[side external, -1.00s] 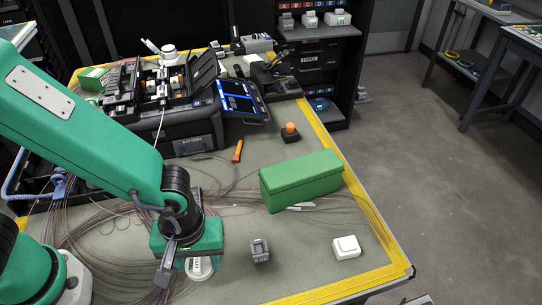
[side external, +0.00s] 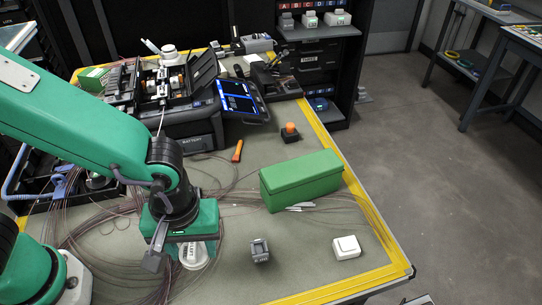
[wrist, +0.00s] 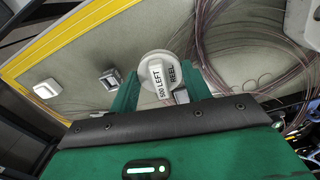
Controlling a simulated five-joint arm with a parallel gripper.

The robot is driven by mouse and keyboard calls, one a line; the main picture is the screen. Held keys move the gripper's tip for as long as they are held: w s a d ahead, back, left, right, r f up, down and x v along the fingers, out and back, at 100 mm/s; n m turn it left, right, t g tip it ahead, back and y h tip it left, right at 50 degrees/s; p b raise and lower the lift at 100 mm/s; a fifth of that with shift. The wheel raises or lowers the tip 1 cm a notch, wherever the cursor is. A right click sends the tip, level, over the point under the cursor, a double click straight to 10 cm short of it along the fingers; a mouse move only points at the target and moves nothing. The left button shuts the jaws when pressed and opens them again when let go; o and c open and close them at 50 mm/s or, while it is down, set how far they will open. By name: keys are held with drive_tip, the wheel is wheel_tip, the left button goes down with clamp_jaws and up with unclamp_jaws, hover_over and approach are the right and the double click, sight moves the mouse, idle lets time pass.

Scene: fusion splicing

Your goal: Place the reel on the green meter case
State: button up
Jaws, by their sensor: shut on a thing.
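The reel (side external: 196,256) is a white round piece with a raised label block. The green meter case (side external: 301,182) is a long closed box with a flat lid, to the right of and beyond my gripper. I cannot make out the case in the wrist view.
A grey block (side external: 260,251) and a white block (side external: 346,247) stand right of the reel. Loose fibre coils (side external: 100,225) lie around my gripper. An orange-handled tool (side external: 238,151) and an orange-topped button (side external: 290,131) lie behind. Bench between gripper and case is mostly clear.

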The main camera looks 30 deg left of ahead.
drive_tip(key=w+d+r+n, duration=0.1)
drive_tip(key=w+d+r, duration=0.4)
drive_tip(key=w, duration=0.3)
drive_tip(key=w+d+r+n, duration=0.1)
drive_tip(key=w+d+r, duration=0.4)
drive_tip(key=w, duration=0.4)
drive_tip(key=shift+d+r, duration=0.15)
drive_tip(key=shift+r, duration=0.25)
drive_tip(key=shift+w, duration=0.15)
hover_over(290, 169)
wheel_tip(290, 169, down, 7)
drive_tip(key=shift+f, duration=0.1)
drive_tip(key=shift+f, duration=1.9)
drive_tip(key=shift+f, duration=0.15)
